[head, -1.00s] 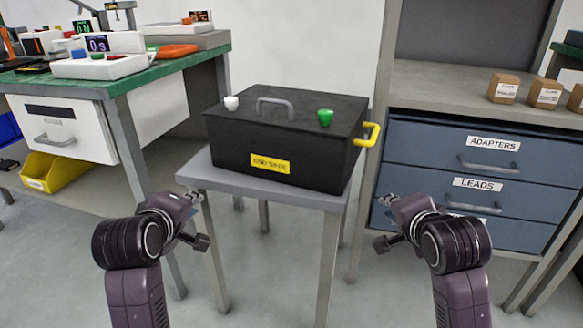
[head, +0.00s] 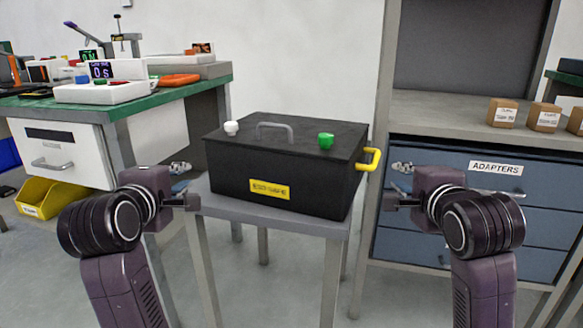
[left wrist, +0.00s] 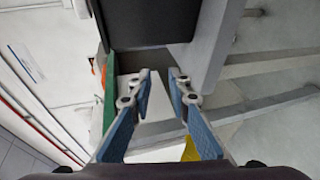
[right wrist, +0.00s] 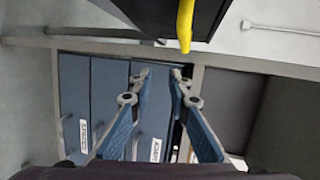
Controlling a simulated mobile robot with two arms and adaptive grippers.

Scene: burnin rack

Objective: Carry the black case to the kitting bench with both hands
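The black case (head: 284,168) sits closed on a small grey table (head: 270,221). It has a grey lid handle (head: 275,130), a white knob and a green knob on top, and a yellow side handle (head: 371,159) on its right. My left gripper (head: 182,180) is open and empty, left of the case and apart from it; its open fingers show in the left wrist view (left wrist: 160,85). My right gripper (head: 398,182) is open and empty, right of the case near the yellow handle, which shows in the right wrist view (right wrist: 185,25). The case's left side is hidden in the head view.
A green-topped bench (head: 120,110) with devices stands at the left, a yellow bin (head: 46,197) beneath it. A blue drawer cabinet (head: 470,215) with small cardboard boxes on its top stands close at the right. Clear floor shows around the table legs.

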